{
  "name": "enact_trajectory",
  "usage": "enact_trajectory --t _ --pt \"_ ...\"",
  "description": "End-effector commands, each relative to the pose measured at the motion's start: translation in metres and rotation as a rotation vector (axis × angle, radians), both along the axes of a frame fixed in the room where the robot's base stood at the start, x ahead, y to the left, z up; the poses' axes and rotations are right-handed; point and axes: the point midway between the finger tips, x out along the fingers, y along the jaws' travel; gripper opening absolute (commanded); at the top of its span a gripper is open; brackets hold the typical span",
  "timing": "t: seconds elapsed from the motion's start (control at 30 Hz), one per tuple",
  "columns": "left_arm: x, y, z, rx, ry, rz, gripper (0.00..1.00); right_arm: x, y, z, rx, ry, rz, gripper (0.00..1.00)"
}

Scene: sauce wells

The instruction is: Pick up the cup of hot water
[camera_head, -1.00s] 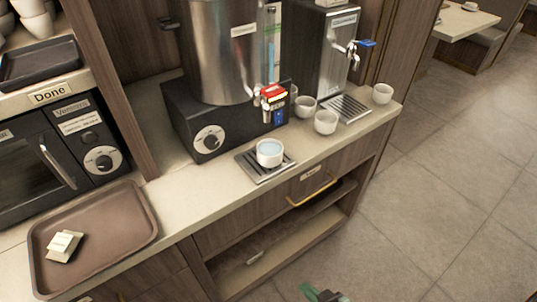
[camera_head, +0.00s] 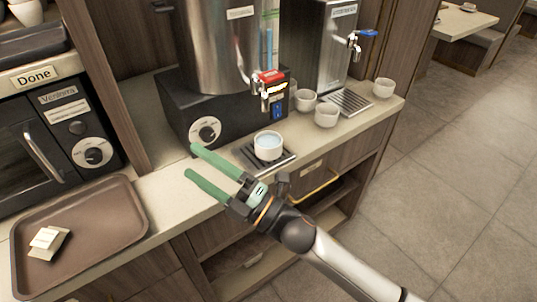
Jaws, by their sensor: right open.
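A white cup of water (camera_head: 268,149) stands upright on the metal drip tray (camera_head: 284,161) below the red tap of the water boiler. Pale blue water shows inside it. My right gripper (camera_head: 190,161) has two green fingers, spread apart and empty. It reaches in from the lower right and points left over the counter's front edge. Its fingers are left of the cup and apart from it. My left gripper is not in view.
The steel boiler (camera_head: 222,50) with its red tap (camera_head: 270,78) rises behind the cup. Several empty white cups (camera_head: 326,115) stand to the right. A brown tray (camera_head: 128,206) with a small packet (camera_head: 48,241) lies at the left. The counter between tray and drip tray is bare.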

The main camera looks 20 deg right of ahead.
Motion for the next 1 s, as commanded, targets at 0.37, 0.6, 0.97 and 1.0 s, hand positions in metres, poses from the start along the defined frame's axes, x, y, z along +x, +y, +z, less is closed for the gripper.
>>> enact_trajectory --t 0.37,0.6,0.97,1.0 --pt "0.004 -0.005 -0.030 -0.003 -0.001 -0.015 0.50 -0.083 0.085 0.047 -0.561 -1.238 0.259 1.00" --pt "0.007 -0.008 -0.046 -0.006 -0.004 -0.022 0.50 -0.099 0.081 -0.002 -0.896 -1.982 0.450 1.00" --pt "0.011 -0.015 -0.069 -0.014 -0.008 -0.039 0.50 -0.018 -0.021 -0.048 1.242 2.497 -0.884 1.00" --pt "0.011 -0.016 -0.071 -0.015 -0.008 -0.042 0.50 -0.006 -0.038 -0.044 1.207 2.378 -0.903 1.00"
